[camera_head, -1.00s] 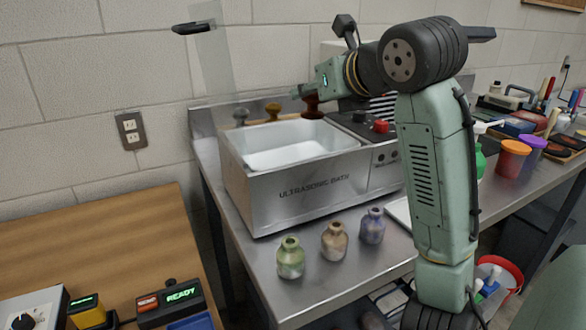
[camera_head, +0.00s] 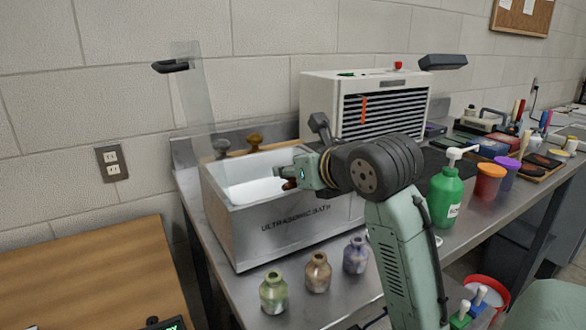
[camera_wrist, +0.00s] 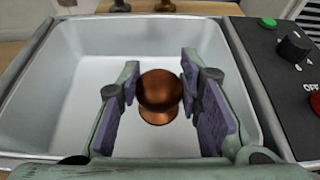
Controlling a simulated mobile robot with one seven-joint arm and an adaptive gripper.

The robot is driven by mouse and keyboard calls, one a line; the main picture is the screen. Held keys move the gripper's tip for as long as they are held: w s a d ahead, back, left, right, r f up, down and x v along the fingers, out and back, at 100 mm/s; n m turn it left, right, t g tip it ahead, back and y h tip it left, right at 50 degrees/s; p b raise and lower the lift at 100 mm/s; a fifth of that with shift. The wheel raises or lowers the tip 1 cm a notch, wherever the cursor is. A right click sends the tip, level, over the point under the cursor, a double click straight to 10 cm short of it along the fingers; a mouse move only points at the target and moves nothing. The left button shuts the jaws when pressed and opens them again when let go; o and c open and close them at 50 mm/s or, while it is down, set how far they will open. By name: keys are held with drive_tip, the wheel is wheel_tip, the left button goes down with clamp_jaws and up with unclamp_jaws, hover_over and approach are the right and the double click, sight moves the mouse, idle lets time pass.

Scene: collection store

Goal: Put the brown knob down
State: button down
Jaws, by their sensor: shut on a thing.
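The brown knob (camera_wrist: 160,92) is a glossy copper-brown round knob with a flared lower end. In the wrist view it sits between the two purple-padded jaws of my gripper (camera_wrist: 158,100), which is shut on it. The white basin of the ultrasonic bath (camera_wrist: 60,95) lies below it. In the head view my gripper (camera_head: 284,174) is low over the right part of the bath (camera_head: 270,218), and the knob (camera_head: 289,185) shows small and partly hidden at the fingertips. I cannot tell whether it touches the basin.
A grey knob (camera_head: 221,148) and a brass knob (camera_head: 254,143) stand behind the bath. Three small bottles, green (camera_head: 273,293), brown (camera_head: 317,273) and purple (camera_head: 356,256), stand in front. A louvred white unit (camera_head: 365,105) and a green pump bottle (camera_head: 446,195) are to the right.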

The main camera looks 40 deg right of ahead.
drive_tip(key=shift+f+b, duration=0.55)
drive_tip(key=shift+b, duration=0.05)
drive_tip(key=c, duration=1.1)
unclamp_jaws()
drive_tip(key=shift+f, duration=0.15)
drive_tip(key=shift+r+p, duration=0.6)
drive_tip(key=shift+p, duration=0.2)
drive_tip(key=shift+s+d+r, duration=0.15)
drive_tip(key=shift+s, duration=0.2)
drive_tip(key=b+v, duration=0.1)
drive_tip(key=v, duration=0.4)
drive_tip(key=b+v, duration=0.1)
drive_tip(key=v, duration=0.5)
drive_tip(key=shift+s+a+r, duration=0.15)
drive_tip(key=shift+a+r, duration=0.05)
drive_tip(key=shift+a, duration=0.1)
